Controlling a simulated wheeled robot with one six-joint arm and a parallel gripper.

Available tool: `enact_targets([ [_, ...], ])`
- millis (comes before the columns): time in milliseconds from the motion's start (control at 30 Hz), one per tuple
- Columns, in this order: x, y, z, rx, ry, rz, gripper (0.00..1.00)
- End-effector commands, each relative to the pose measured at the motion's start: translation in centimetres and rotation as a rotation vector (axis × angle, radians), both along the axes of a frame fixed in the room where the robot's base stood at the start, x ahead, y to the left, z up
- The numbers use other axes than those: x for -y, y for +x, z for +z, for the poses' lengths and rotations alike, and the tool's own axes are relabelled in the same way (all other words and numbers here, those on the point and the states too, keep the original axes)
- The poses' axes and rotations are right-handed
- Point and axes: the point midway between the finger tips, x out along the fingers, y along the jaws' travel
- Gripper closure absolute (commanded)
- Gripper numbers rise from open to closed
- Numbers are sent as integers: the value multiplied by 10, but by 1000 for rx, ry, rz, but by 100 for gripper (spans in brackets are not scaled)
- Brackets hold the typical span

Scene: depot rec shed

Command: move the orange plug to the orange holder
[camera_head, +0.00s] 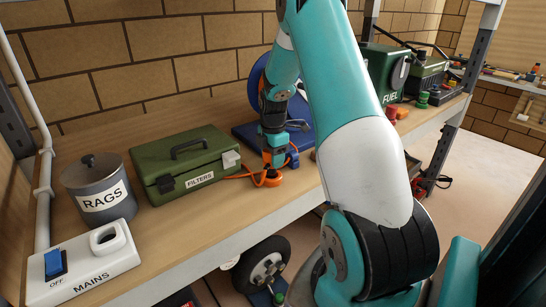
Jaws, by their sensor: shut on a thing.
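My gripper (278,158) points down over the shelf, to the right of the green filters box. It is shut on the orange plug (267,158), which is small and partly hidden by the fingers. An orange cord (236,176) runs from below the gripper to the left along the front of the box. An orange ring-shaped piece (268,180) shows just under the gripper; I cannot tell whether it is the orange holder or part of the cord. A small blue piece (293,159) is right beside the fingers.
The green box marked FILTERS (188,165), a grey RAGS canister (99,190) and a white MAINS box (85,268) with a blue switch stand at left. A green FUEL can (379,70) and red and green caps are at right. The front shelf edge is bare.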

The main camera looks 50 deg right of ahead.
Motion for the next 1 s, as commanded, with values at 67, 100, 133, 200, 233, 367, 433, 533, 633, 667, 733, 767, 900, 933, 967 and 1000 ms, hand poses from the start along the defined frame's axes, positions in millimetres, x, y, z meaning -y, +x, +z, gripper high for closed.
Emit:
enact_targets([
  [67, 1, 0, 1, 0, 0, 0, 74],
  [100, 1, 0, 1, 0, 0, 0, 74],
  [133, 1, 0, 0, 1, 0, 0, 74],
  [200, 1, 0, 0, 1, 0, 0, 74],
  [233, 1, 0, 0, 1, 0, 0, 74],
  [367, 1, 0, 0, 1, 0, 0, 74],
  [433, 1, 0, 0, 1, 0, 0, 74],
  [533, 1, 0, 0, 1, 0, 0, 74],
  [633, 1, 0, -1, 0, 0, 0, 74],
  [667, 1, 0, -1, 0, 0, 0, 74],
  [733, 1, 0, -3, 0, 0, 0, 74],
  [767, 1, 0, -3, 0, 0, 0, 74],
  [900, 1, 0, -6, 0, 0, 0, 74],
  [933, 1, 0, -7, 0, 0, 0, 74],
  [967, 1, 0, -8, 0, 0, 0, 74],
  [1000, 1, 0, -8, 0, 0, 0, 74],
])
